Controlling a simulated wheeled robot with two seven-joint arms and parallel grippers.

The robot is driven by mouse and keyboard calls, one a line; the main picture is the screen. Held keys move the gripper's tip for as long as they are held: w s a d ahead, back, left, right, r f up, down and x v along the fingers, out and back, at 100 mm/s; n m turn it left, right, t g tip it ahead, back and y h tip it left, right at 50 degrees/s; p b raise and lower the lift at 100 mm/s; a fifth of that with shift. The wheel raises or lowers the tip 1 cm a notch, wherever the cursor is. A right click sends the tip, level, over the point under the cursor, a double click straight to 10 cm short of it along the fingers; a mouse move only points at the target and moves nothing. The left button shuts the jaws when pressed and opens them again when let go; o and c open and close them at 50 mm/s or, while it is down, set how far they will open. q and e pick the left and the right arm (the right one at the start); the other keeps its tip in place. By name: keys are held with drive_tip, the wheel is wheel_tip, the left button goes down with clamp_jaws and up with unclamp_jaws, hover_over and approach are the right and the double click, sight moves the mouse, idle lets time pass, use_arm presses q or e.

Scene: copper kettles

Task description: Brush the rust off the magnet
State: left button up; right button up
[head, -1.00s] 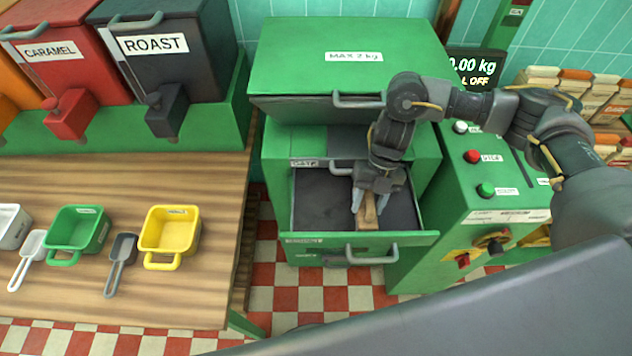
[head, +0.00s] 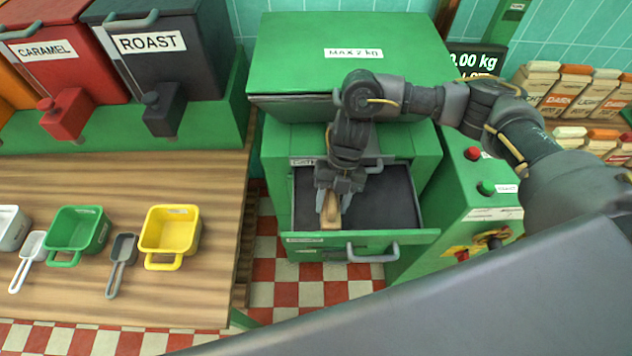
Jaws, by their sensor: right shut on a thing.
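My right gripper (head: 331,206) points down into the open drawer of the green machine. It is shut on a brush with a wooden back (head: 331,212), which sits low in the drawer's left part. The drawer (head: 391,201) has a dark grey floor and a green front with a grey handle. I cannot make out a separate magnet or rust; the dark grey surface under the brush may be the magnet. Whether the brush touches it is hard to tell. My left gripper is out of view.
The green machine's lid (head: 400,40) is above the drawer. A control box with buttons (head: 486,188) stands to its right. A wooden counter (head: 210,290) at left holds a yellow scoop cup (head: 170,232), a green one (head: 78,230) and small scoops.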

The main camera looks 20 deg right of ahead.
drive_tip(key=shift+w+a, duration=0.2)
drive_tip(key=shift+a, duration=0.6)
drive_tip(key=shift+w+a, duration=0.2)
drive_tip(key=shift+a, duration=0.55)
drive_tip(key=shift+w+a+r+p, duration=0.1)
drive_tip(key=shift+w+r+p, duration=0.1)
drive_tip(key=shift+r+p, duration=0.75)
wheel_tip(320, 180, up, 6)
drive_tip(key=p, duration=0.4)
drive_tip(key=shift+s, duration=0.2)
